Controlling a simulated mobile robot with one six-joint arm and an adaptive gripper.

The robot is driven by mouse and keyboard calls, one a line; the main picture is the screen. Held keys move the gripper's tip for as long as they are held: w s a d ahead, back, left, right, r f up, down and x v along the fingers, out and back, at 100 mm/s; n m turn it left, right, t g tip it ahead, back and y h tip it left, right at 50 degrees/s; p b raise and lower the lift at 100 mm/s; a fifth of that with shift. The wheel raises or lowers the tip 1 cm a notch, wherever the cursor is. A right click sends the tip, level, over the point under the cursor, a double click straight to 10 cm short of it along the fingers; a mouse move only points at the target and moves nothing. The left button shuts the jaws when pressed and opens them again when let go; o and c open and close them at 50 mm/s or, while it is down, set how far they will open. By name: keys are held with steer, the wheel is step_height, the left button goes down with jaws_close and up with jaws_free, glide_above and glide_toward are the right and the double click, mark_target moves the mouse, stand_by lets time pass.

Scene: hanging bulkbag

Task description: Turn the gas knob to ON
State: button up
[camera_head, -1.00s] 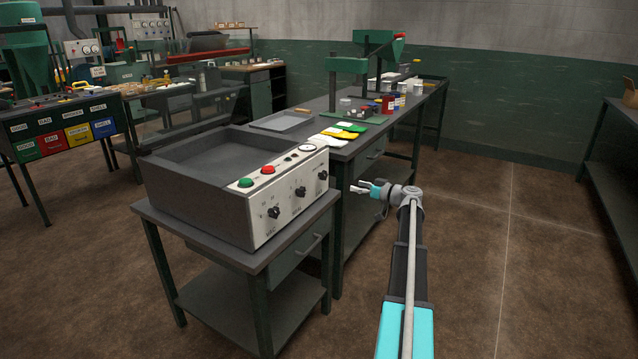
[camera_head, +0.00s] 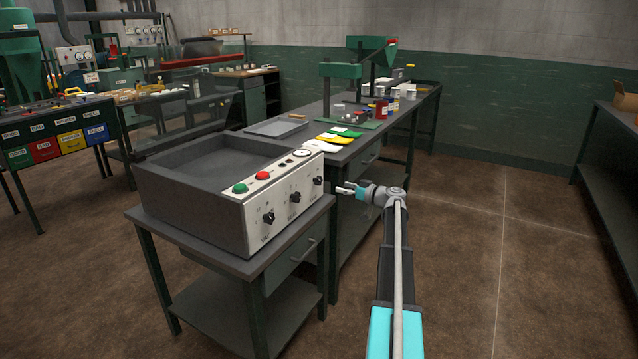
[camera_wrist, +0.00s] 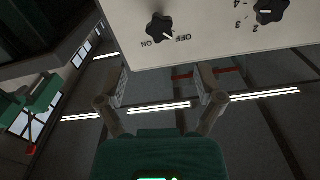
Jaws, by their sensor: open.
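The heater box (camera_head: 205,185) stands on a green bench, with a pale sloped control panel carrying three black knobs. In the wrist view the panel is upside down. A black knob marked ON and OFF (camera_wrist: 160,29) is there, its white pointer line towards OFF; I take it to be the right-hand knob (camera_head: 318,180) in the head view. The word gas is not readable. My gripper (camera_head: 343,189) is open and empty, just right of this knob and apart from it. In the wrist view my gripper (camera_wrist: 162,82) has its fingers spread below the knob.
A numbered knob (camera_wrist: 270,10) sits beside it. A green button (camera_head: 240,188), a red button (camera_head: 262,175) and a gauge (camera_head: 302,153) are on the panel's top. A long workbench (camera_head: 355,150) stands behind. The floor at right is open.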

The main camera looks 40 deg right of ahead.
mark_target(321, 181)
steer(key=x, duration=0.9)
steer(key=shift+w+a, duration=0.1)
steer(key=shift+w, duration=0.2)
steer(key=c, duration=1.1)
steer(key=shift+c, duration=0.2)
